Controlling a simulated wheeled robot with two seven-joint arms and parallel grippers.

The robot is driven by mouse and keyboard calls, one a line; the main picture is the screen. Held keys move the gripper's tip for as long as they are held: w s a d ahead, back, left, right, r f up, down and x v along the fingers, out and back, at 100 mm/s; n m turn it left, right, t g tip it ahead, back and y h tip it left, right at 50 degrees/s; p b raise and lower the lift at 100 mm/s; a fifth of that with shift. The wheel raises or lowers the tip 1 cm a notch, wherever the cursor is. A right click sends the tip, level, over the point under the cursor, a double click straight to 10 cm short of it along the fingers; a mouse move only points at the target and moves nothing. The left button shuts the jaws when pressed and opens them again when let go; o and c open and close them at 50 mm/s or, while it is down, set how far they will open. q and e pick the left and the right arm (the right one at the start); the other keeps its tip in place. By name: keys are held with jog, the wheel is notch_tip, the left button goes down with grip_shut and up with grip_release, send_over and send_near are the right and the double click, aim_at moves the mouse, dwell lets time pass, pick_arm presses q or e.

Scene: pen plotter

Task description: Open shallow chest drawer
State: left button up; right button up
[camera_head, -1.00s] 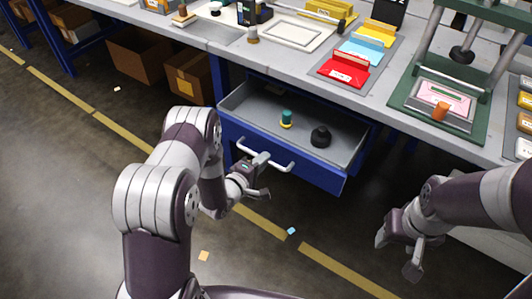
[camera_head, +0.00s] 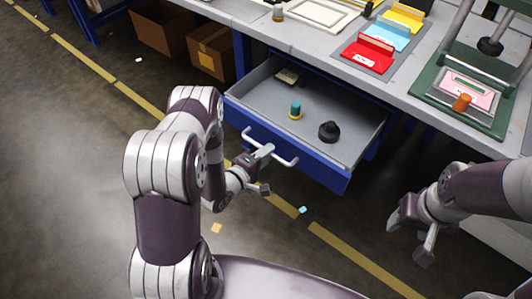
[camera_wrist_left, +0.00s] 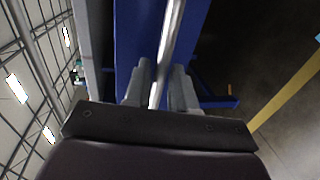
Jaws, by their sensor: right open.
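The drawer (camera_head: 318,145) under the workbench is pulled out, with a blue front and a grey inside. Its light bar handle (camera_head: 285,161) runs along the front. My left gripper (camera_head: 265,151) is at the middle of this handle. In the left wrist view, the handle bar (camera_wrist_left: 171,35) lies between the two closely spaced fingers (camera_wrist_left: 160,85), which are shut on it. My right gripper (camera_head: 408,238) is open and empty, apart from the drawer at the right.
In the drawer are a teal and yellow piece (camera_head: 295,110), a black knobbed piece (camera_head: 329,131) and a small tan item (camera_head: 287,77). The bench holds a red folder (camera_head: 367,55) and a green press (camera_head: 435,95). Cardboard boxes (camera_head: 210,52) stand under it.

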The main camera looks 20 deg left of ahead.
pick_arm(q)
jog(key=shift+o, duration=0.5)
jog(key=p+v, duration=0.2)
jog(key=v, duration=1)
jog(key=shift+s, duration=0.35)
